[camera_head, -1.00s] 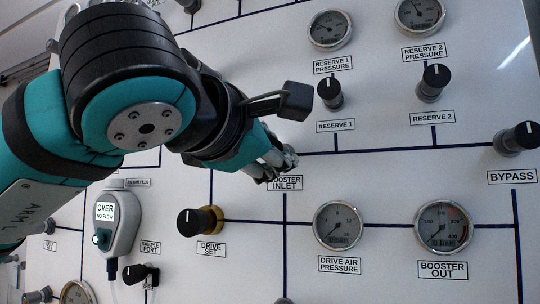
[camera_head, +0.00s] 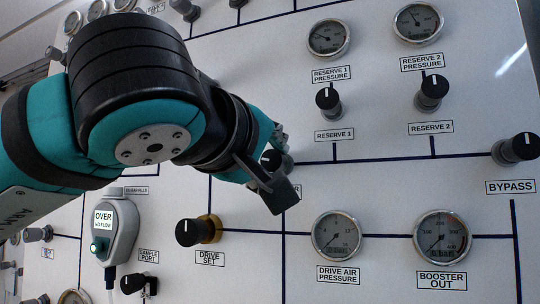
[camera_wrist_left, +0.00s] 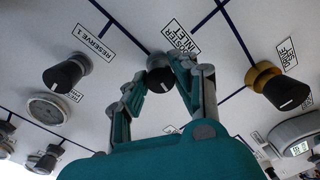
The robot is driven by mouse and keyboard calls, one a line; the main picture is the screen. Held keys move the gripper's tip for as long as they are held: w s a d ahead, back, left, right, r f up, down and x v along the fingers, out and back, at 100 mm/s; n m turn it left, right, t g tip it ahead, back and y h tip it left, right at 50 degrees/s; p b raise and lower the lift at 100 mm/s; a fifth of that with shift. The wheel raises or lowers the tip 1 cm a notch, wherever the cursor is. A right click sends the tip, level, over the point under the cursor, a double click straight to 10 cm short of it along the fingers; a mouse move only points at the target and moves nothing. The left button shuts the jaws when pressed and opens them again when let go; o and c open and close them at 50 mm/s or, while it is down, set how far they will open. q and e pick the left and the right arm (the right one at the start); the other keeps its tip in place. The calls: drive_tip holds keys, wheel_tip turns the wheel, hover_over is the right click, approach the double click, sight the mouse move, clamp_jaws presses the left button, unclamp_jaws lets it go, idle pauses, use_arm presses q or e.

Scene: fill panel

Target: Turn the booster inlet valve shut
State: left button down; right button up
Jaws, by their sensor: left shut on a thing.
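The booster inlet valve is a black knob (camera_wrist_left: 160,80) with a white pointer mark, on the white panel beside its BOOSTER INLET label (camera_wrist_left: 183,40). In the wrist view it sits between the two fingers of my left gripper (camera_wrist_left: 161,71), which are shut on its sides. In the head view the knob (camera_head: 269,159) shows partly behind my left wrist, with the gripper (camera_head: 279,146) at it. My wrist covers most of the label there. My right gripper is in neither view.
The drive set knob (camera_head: 190,232) is below left, with a handheld meter (camera_head: 119,231) reading OVER further left. The reserve 1 knob (camera_head: 328,100) is above right. The drive air pressure gauge (camera_head: 337,236) and booster out gauge (camera_head: 442,237) are below right.

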use_arm(q)
drive_tip(key=m, duration=0.3)
drive_tip(key=shift+d+f+m+p, duration=0.1)
drive_tip(key=shift+f+m+p, duration=0.2)
drive_tip(key=shift+m, duration=0.1)
drive_tip(key=m, duration=0.3)
drive_tip(key=shift+m+p, duration=0.3)
drive_tip(key=shift+p, duration=0.1)
drive_tip(key=m+p, duration=0.1)
drive_tip(key=m, duration=0.2)
drive_tip(key=shift+m+y, duration=0.3)
drive_tip(key=shift+m+t+p, duration=0.3)
drive_tip(key=shift+m+p, duration=0.15)
drive_tip(key=shift+m, duration=1.65)
